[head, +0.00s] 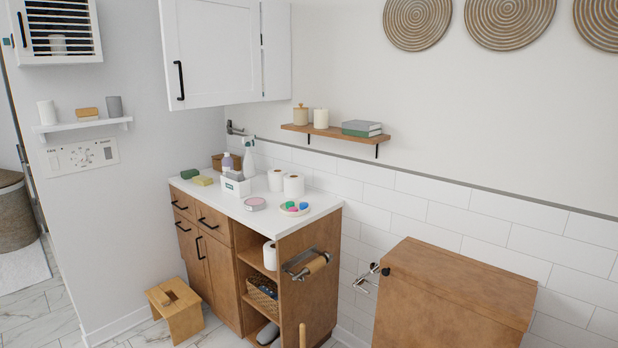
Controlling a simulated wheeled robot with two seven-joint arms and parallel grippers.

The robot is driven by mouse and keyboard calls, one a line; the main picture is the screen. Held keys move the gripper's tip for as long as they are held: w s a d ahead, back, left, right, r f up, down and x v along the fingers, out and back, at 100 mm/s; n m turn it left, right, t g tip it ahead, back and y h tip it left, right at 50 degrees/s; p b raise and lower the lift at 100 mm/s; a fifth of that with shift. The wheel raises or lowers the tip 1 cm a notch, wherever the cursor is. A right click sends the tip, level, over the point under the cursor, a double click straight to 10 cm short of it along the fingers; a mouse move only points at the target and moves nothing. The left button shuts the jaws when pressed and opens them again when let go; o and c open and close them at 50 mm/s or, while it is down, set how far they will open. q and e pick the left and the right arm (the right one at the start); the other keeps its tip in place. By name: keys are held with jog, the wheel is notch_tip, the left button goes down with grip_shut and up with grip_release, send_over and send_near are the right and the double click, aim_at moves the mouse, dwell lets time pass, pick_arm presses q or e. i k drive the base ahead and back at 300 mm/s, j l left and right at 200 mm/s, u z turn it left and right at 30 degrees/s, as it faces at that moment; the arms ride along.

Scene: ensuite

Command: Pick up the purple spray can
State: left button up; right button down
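A small purple can-like container (228,161) stands upright on the white countertop (225,203), toward the back left. Its lower part is hidden behind or inside a white box (235,186). It is too small to tell whether it has a spray top. A white spray bottle (249,160) stands just to its right. Neither of my grippers is in view.
Toilet rolls (293,185), a pink-topped tin (255,203) and a dish with coloured pieces (295,208) stand on the counter. A green sponge (190,173) lies at its left. A wooden stool (175,310) stands on the floor in front.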

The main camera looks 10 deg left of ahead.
aim_at(227, 161)
jog(key=i+j+u, duration=0.3)
jog(key=i+j, duration=0.45)
jog(key=j, duration=0.05)
